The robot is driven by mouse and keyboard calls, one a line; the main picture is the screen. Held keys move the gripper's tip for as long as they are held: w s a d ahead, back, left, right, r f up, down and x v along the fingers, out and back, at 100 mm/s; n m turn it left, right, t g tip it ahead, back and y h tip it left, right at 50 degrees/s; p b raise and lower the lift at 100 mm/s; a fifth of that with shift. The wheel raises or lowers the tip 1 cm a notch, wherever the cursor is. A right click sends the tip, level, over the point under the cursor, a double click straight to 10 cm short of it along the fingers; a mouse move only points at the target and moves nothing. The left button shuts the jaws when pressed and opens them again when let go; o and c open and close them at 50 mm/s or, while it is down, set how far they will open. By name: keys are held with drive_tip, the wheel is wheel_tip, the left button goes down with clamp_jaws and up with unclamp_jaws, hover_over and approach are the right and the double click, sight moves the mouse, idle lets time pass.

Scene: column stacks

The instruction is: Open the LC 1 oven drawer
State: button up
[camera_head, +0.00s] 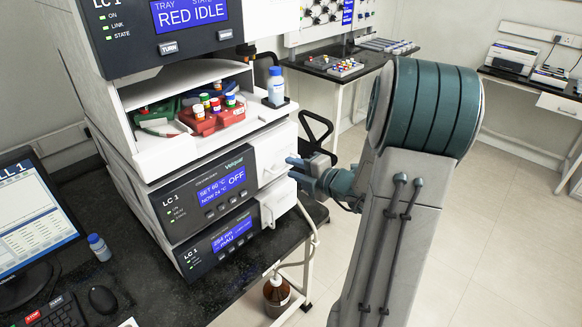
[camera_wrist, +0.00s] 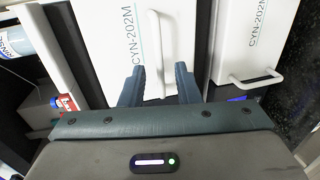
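The LC 1 oven unit (camera_head: 222,184) is the middle module of the stack in the head view, its blue display reading SET 60, NOW 24, OFF. Its white drawer front (camera_head: 277,143) is right of the display and looks shut. In the wrist view the white front (camera_wrist: 108,38), marked CYN-202M, carries an upright bar handle (camera_wrist: 154,40). My gripper (camera_head: 296,168) is at this front. In the wrist view its two fingers (camera_wrist: 159,68) are apart, one each side of the handle's lower part. I cannot tell whether they touch it.
Below the oven is another LC 1 module (camera_head: 218,243) with its own handle (camera_wrist: 256,77). A brown bottle (camera_head: 276,295) stands under the bench. Open floor lies right.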

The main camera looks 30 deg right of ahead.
drive_tip(key=shift+x, duration=0.95)
drive_tip(key=shift+c, duration=0.3)
clamp_jaws()
